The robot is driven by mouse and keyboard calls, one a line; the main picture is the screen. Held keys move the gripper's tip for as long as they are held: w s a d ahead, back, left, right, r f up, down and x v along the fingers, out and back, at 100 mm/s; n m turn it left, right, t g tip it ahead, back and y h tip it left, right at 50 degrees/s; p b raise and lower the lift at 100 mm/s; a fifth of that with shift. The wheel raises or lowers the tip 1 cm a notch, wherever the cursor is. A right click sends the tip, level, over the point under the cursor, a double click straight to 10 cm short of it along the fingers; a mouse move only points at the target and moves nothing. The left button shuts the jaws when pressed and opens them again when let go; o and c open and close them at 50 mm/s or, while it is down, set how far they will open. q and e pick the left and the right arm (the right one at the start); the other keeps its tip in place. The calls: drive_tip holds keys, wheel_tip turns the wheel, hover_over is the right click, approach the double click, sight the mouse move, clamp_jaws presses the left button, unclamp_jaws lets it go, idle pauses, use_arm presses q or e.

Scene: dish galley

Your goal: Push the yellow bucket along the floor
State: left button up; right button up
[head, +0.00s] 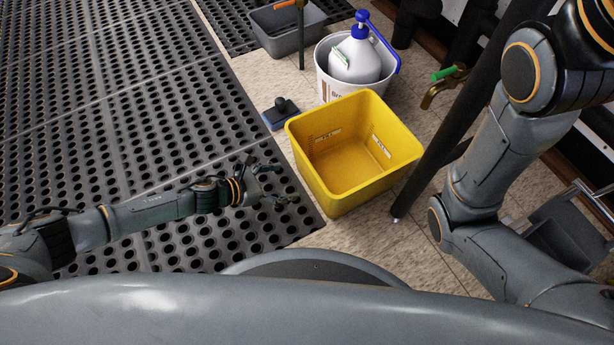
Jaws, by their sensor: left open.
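The yellow bucket (325,179) is square, open-topped and empty, and stands upright on the tiled floor in the middle right of the head view. My left gripper (279,184) is open and empty, low over the edge of the black mat. It is just left of the bucket's near left side, and a small gap seems to show between them. My right arm comes down at the right of the view, but its gripper is out of the picture.
A white bucket (325,88) holding a blue-capped jug (355,62) stands right behind the yellow bucket. A small blue scrubber (281,113) lies to its left. A grey tub (272,32) is farther back. A dark pipe (433,158) rises close on the right. The perforated mat (110,110) is clear.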

use_arm(q)
drive_tip(key=shift+s+a+r, duration=0.15)
drive_tip(key=shift+s+a, duration=0.6)
drive_tip(key=shift+a, duration=0.35)
drive_tip(key=shift+s+a+r, duration=0.1)
drive_tip(key=shift+s+a, duration=0.6)
drive_tip(key=shift+a, duration=0.35)
drive_tip(key=shift+s+a+r, duration=0.1)
drive_tip(key=shift+s+a, duration=0.5)
drive_tip(key=shift+a, duration=0.3)
drive_tip(key=shift+s+a+r, duration=0.1)
drive_tip(key=shift+s+a, duration=0.5)
drive_tip(key=shift+a, duration=0.3)
drive_tip(key=shift+a, duration=0.1)
drive_tip(key=shift+p+v, duration=0.65)
drive_tip(key=shift+v, duration=2.35)
drive_tip(key=shift+s, duration=0.1)
